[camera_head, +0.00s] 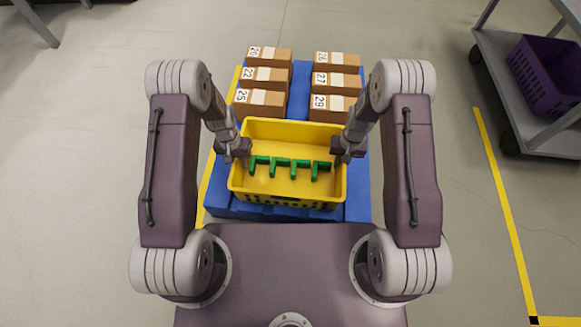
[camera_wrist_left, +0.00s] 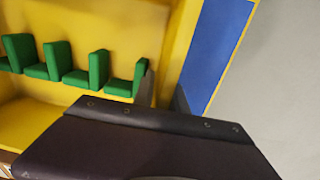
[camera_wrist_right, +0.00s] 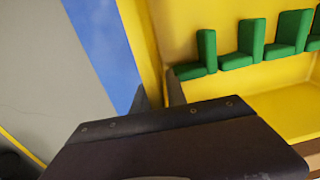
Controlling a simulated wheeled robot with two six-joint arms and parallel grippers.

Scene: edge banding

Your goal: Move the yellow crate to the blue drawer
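The yellow crate (camera_head: 287,130) is open-topped, with a row of green upright dividers (camera_head: 290,168) inside. It is on or just over the near part of a low blue platform (camera_head: 357,200); I cannot tell whether it touches. My left gripper (camera_head: 239,156) is at the crate's left rim, one finger inside and one outside, closed on the wall (camera_wrist_left: 165,80). My right gripper (camera_head: 343,154) is at the right rim likewise, closed on the wall (camera_wrist_right: 152,85). No thing in view is clearly a blue drawer; the platform is the only blue thing.
Two rows of numbered cardboard boxes stand behind the crate, left (camera_head: 262,97) and right (camera_head: 335,80), on the blue platform. A grey cart (camera_head: 535,125) with a purple crate (camera_head: 548,75) stands at the right.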

